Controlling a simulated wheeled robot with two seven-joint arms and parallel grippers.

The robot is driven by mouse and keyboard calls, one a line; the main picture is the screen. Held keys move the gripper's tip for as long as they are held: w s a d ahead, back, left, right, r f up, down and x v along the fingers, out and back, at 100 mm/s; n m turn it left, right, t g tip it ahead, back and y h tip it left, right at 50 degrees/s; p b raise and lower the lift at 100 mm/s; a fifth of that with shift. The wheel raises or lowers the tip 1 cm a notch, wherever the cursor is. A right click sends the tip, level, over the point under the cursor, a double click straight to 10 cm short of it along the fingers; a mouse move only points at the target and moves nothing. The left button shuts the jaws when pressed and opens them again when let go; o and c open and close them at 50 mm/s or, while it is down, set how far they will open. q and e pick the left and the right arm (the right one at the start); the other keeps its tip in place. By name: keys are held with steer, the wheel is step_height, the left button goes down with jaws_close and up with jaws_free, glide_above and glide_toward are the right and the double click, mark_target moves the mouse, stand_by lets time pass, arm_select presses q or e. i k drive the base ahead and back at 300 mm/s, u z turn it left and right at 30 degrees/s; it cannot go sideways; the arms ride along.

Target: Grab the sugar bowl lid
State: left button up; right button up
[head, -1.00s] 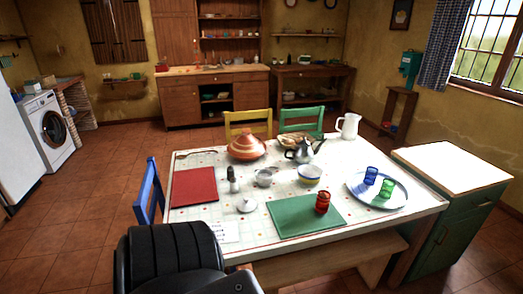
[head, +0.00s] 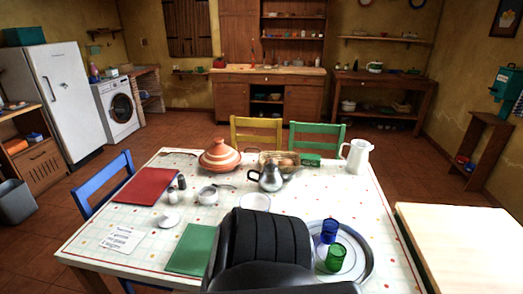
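A small white lid with a knob (head: 168,218) lies on the patterned white table (head: 75,247), between the red mat and the green mat. A small pale bowl (head: 208,194), seemingly the sugar bowl, stands open a little behind it and to the right, with a spoon-like handle beside it. Neither of my grippers shows in the head view. A black ridged part of my own body covers the front middle of the table and hides part of the green mat.
A blue glass (head: 329,231) and a green glass (head: 336,257) stand on a round tray (head: 368,262). Paper (head: 122,239) lies front left.

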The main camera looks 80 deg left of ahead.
mark_target(169, 220)
steer(key=i, duration=1.05)
steer(key=u, duration=3.15)
